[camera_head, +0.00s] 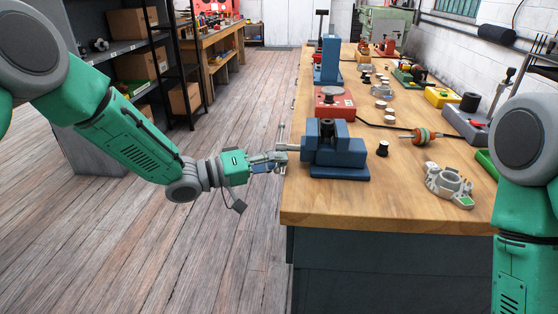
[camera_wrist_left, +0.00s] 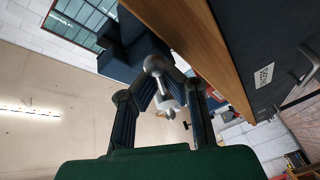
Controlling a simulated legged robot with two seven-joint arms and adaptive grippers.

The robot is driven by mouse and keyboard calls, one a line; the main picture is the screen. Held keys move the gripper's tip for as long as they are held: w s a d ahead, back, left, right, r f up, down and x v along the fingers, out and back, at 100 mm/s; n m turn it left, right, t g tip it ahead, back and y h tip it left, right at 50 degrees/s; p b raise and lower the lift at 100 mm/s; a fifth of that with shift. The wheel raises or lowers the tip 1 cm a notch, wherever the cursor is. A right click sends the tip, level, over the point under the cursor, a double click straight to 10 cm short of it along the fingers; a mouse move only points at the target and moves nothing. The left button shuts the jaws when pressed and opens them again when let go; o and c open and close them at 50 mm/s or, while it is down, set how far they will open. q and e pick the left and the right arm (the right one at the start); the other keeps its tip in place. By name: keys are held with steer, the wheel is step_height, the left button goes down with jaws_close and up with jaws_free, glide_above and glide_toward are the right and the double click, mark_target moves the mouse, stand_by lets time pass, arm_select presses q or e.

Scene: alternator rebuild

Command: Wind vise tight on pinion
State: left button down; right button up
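The blue vise (camera_head: 338,160) stands at the bench's near left edge. A dark upright cylinder, probably the pinion (camera_head: 327,128), sits between its jaws; its lower part is hidden. The vise's grey screw and handle (camera_head: 283,136) stick out past the left edge. My left gripper (camera_head: 277,157) is at this handle. In the left wrist view its two fingers (camera_wrist_left: 162,85) converge around the silver, ball-ended handle bar (camera_wrist_left: 155,64) and look closed on it. Exact contact is hard to see. My right arm shows at the right, but its gripper is out of frame.
On the wooden bench (camera_head: 330,210) are a red block device (camera_head: 334,104), a small black-topped part (camera_head: 383,148), a copper-ringed rotor (camera_head: 421,135) and a grey housing (camera_head: 449,186). The floor left of the bench is clear. Shelves (camera_head: 125,50) stand further left.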

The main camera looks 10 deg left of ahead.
arm_select(q)
steer(key=c, duration=1.7)
jaws_free()
steer(key=shift+s+f, duration=0.1)
steer(key=shift+f, duration=0.1)
steer(key=shift+r, duration=0.2)
